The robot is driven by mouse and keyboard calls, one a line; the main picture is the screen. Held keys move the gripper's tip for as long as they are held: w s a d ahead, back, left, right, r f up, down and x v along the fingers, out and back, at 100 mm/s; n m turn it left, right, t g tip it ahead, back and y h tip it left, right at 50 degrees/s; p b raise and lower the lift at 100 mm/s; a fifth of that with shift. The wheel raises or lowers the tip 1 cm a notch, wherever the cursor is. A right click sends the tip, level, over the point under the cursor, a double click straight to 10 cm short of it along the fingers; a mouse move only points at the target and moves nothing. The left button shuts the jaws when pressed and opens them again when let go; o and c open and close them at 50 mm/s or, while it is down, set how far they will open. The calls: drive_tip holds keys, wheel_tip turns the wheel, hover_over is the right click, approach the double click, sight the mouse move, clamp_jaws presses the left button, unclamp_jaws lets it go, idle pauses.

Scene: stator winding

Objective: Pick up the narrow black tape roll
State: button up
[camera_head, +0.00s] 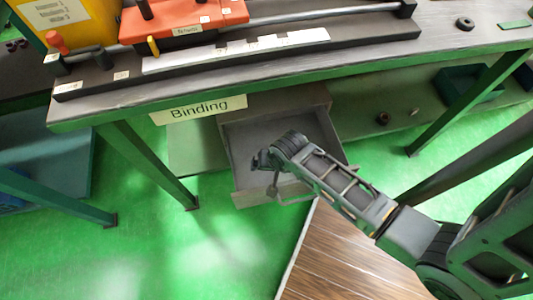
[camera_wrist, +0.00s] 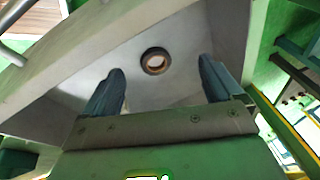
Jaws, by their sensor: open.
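A dark tape roll (camera_wrist: 156,61) with a brownish inner ring lies flat on the grey floor of the open drawer (camera_head: 240,140). My gripper (camera_wrist: 161,70) is open, with one finger on each side of the roll in the wrist view. The roll appears beyond the fingertips, and neither finger seems to touch it. In the head view my gripper (camera_head: 263,160) is over the drawer, and my arm hides the roll there. A dark ring-shaped roll (camera_head: 465,23) also lies on the tabletop at the far right.
The drawer's front wall (camera_head: 272,193) and side walls stand close around my gripper. The workbench (camera_head: 290,70) with its "Binding" label (camera_head: 198,109) overhangs the drawer's back. Another small dark roll (camera_head: 383,118) sits on the lower shelf at right. Green floor is clear at left.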

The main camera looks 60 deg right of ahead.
drive_tip(key=w+d+f+m+g+y, duration=0.1)
drive_tip(key=w+d+f+m+g, duration=0.15)
drive_tip(key=w+d+m, duration=0.2)
drive_tip(key=shift+n+g, duration=0.25)
drive_tip(key=shift+g, duration=0.1)
drive_tip(key=f, duration=0.2)
drive_tip(key=f+b, duration=0.1)
drive_tip(key=f, duration=0.1)
drive_tip(key=s+f+b, duration=0.1)
drive_tip(key=f, duration=0.1)
drive_tip(key=shift+d+f, duration=0.35)
drive_tip(key=shift+d, duration=0.05)
drive_tip(key=shift+c, duration=0.2)
drive_tip(key=c, duration=1.1)
